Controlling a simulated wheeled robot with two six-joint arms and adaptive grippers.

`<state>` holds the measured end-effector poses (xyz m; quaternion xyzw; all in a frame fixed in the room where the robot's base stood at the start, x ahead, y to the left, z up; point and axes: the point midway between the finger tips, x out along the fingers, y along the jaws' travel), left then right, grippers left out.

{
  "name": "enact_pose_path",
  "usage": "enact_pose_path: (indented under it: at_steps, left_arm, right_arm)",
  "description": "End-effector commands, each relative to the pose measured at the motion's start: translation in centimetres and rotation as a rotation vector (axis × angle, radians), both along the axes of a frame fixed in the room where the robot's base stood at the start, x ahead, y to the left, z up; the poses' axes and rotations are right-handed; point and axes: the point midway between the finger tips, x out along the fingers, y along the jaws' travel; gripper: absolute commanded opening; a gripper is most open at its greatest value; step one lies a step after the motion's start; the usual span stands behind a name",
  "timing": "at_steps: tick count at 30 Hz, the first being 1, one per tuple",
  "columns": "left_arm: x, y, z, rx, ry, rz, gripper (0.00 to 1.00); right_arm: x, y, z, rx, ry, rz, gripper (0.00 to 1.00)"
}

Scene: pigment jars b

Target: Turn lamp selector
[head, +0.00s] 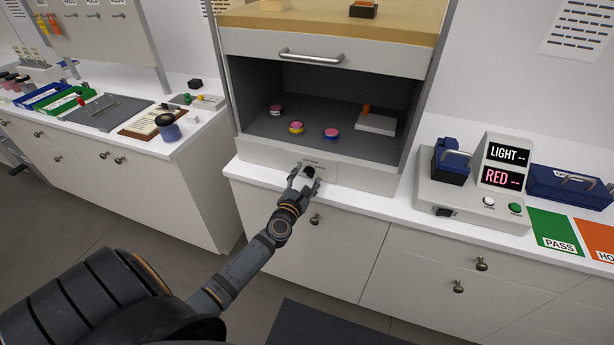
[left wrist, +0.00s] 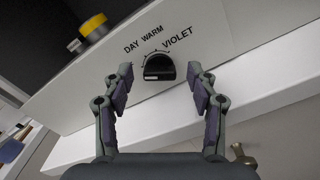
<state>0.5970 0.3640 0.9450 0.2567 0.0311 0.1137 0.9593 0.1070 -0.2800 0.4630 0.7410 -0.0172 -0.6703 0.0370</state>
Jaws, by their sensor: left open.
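The lamp selector is a black knob (left wrist: 158,67) on the pale front panel of the light booth, with the words DAY, WARM and VIOLET printed around it. It also shows in the head view (head: 309,171). My left gripper (head: 305,176) is in front of the panel at the knob. In the left wrist view its two fingers (left wrist: 160,84) stand open, one on each side of the knob, with gaps visible between them and it. Which word the knob points to I cannot tell. My right gripper is in neither view.
The booth's dark interior (head: 340,108) holds several jars, and a white block (head: 376,124) stands at its right. A grey tester (head: 470,195) with LIGHT and RED displays stands to the right on the white counter. A cabinet knob (head: 315,218) sits below the gripper.

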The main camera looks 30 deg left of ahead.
Motion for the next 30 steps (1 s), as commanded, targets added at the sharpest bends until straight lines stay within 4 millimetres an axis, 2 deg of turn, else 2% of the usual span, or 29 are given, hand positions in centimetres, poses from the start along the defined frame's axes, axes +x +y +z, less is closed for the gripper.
enact_pose_path:
  at_steps: [3,11,23,30]
  left_arm:
    - [0.71,0.13,-0.02,-0.001,0.000,-0.001,0.58]
    - [0.79,0.16,-0.03,0.000,0.000,-0.001,0.57]
    - [0.77,0.15,-0.03,0.001,0.001,-0.002,0.04]
    - [0.77,0.13,0.01,0.026,0.007,-0.002,0.04]
  right_arm:
    - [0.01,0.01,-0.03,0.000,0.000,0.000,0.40]
    - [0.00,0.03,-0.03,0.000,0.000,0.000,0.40]
    - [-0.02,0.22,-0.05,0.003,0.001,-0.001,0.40]
    - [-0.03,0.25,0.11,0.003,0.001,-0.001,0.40]
